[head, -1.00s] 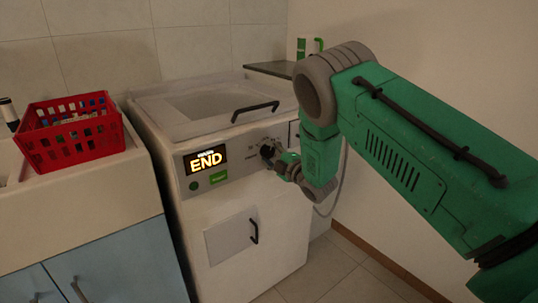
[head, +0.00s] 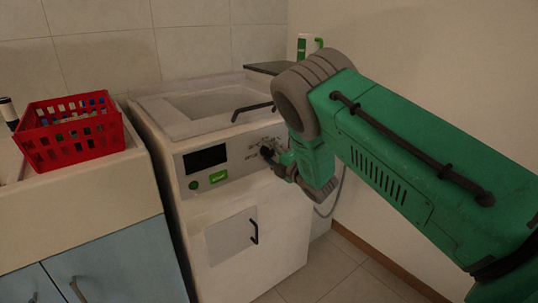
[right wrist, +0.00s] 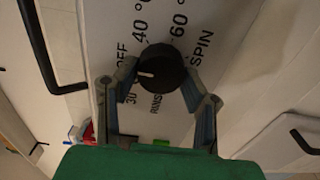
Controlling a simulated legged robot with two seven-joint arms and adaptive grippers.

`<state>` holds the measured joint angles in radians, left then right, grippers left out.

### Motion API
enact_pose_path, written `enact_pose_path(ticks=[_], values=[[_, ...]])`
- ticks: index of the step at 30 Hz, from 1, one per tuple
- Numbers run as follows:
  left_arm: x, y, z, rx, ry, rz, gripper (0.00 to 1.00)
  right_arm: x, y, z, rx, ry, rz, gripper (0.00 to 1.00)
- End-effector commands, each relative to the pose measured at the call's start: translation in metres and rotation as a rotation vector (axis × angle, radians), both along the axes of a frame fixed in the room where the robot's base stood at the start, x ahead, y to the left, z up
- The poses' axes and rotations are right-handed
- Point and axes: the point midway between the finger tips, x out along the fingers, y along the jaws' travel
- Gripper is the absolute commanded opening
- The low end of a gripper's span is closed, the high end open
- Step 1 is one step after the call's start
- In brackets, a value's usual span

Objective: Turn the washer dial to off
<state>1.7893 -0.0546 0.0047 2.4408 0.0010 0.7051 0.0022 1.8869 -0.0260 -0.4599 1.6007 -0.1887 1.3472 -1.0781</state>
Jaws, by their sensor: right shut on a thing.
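The washer (head: 238,215) is a white top-loader with a control panel on its upper front. Its display (head: 205,159) is dark. The black dial (head: 266,151) sits at the panel's right; in the right wrist view the dial (right wrist: 165,66) has a white mark pointing left, towards the side with the OFF label (right wrist: 122,57). My right gripper (head: 278,164) is at the dial, and in the right wrist view its two fingers (right wrist: 160,80) are closed around the dial's sides. My left gripper is not in view.
A red basket (head: 72,145) stands on the counter above a blue cabinet (head: 115,265) at left. A black lid handle (head: 252,110) is above the panel, and a door handle (head: 254,231) below. A white-green container (head: 303,46) stands on the dark shelf behind.

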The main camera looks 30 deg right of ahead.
Motion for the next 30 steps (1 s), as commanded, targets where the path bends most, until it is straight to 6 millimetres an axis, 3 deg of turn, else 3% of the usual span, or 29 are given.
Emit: enact_pose_path(ticks=[2, 3, 4, 13, 17, 30], values=[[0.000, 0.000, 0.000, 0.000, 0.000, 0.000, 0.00, -0.003, 0.001, -0.008, 0.003, 0.017, 0.000, 0.09], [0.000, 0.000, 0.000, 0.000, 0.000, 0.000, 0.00, -0.003, 0.001, -0.008, 0.003, 0.017, 0.000, 0.52], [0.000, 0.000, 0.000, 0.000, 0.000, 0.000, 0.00, -0.003, 0.001, -0.008, 0.003, 0.016, 0.000, 0.59], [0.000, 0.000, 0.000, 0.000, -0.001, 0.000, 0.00, -0.002, 0.000, -0.003, 0.003, 0.006, 0.000, 0.59], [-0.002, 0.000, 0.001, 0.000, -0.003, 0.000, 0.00, -0.011, -0.001, -0.003, 0.003, 0.006, 0.000, 0.59], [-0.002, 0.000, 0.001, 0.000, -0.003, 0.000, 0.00, -0.096, -0.008, -0.005, 0.003, 0.011, -0.001, 0.59]])
